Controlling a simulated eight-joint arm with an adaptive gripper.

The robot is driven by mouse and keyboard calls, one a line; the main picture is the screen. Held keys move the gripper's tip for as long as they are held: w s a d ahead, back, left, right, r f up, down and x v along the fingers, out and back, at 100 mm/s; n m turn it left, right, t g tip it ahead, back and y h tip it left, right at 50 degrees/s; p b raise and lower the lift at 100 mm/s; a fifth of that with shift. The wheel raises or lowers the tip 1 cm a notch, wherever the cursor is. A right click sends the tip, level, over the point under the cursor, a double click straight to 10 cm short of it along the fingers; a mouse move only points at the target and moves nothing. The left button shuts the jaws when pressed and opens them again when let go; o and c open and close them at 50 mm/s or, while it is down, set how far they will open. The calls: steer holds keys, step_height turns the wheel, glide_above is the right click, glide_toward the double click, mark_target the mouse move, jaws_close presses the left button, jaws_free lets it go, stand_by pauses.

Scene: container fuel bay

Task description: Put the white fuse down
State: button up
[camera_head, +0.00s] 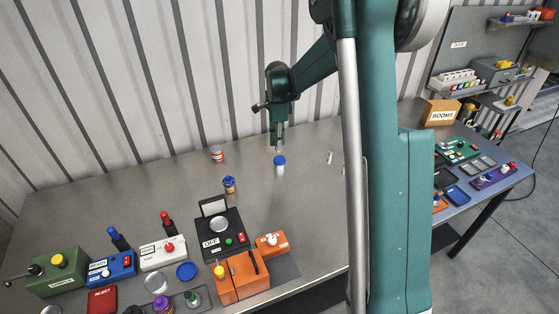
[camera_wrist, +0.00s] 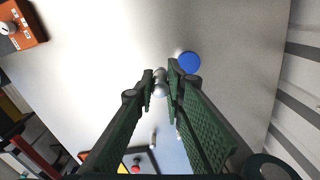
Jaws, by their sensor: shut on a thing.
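My gripper (camera_head: 278,147) is above the grey table, close to the blue-capped bottle. In the wrist view my gripper (camera_wrist: 161,82) is shut on a small pale cylinder with shiny silver ends (camera_wrist: 160,83), which I take to be the white fuse. Its middle is mostly hidden by the fingertips. In the head view the held fuse is too small to make out.
A blue-capped bottle (camera_head: 280,162) stands very near my gripper; its cap (camera_wrist: 188,62) shows beside the fingertips. A small whitish piece (camera_head: 330,157) is on the table to the right. An orange-blue bottle (camera_head: 229,185) and a red-white can (camera_head: 217,154) stand left.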

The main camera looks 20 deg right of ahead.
glide_above(279, 160)
steer(key=shift+s+f+p, duration=0.1)
steer(key=shift+f+p, duration=0.2)
steer(key=shift+f, duration=0.3)
steer(key=shift+f, duration=0.1)
steer(key=shift+f, duration=3.05)
steer(key=shift+f+p, duration=0.35)
steer(key=shift+f, duration=1.5)
steer(key=shift+f, duration=0.2)
steer(key=o, duration=0.8)
steer(key=shift+o, duration=0.2)
steer(key=shift+r, duration=0.1)
